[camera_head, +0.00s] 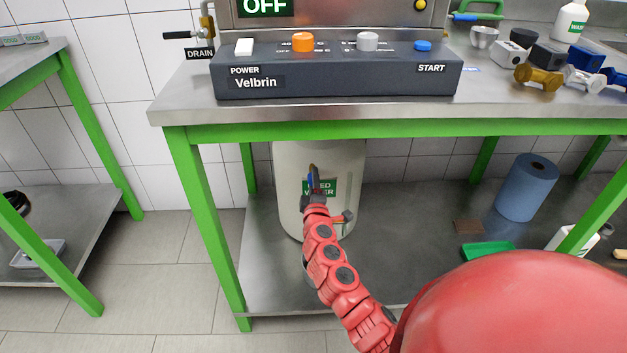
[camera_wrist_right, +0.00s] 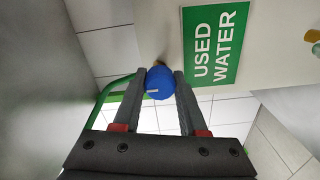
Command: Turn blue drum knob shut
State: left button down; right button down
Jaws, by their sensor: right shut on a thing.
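The blue drum knob (camera_wrist_right: 160,83) sits between the fingertips of my right gripper (camera_wrist_right: 160,88) in the wrist view, with a small pale mark on its face. My right gripper is shut on it. In the head view a bit of the blue knob (camera_head: 311,180) shows at the tip of my right gripper (camera_head: 314,192). The white drum (camera_head: 290,165) stands on the lower shelf under the bench and carries a green "USED WATER" label (camera_wrist_right: 212,45). The right arm partly covers the drum and label. My left gripper is not seen.
The testbench table (camera_head: 180,110) with its green frame spans above the drum. A blue paper roll (camera_head: 527,187) and a green tray (camera_head: 488,252) are on the shelf to the right. The dark Velbrin panel (camera_head: 340,85) is on top. Floor at left is clear.

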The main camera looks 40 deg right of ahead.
jog(key=shift+c, duration=2.3)
grip_release()
jog(key=p+v, duration=0.2)
jog(key=v, duration=1.5)
jog(key=shift+s, duration=0.2)
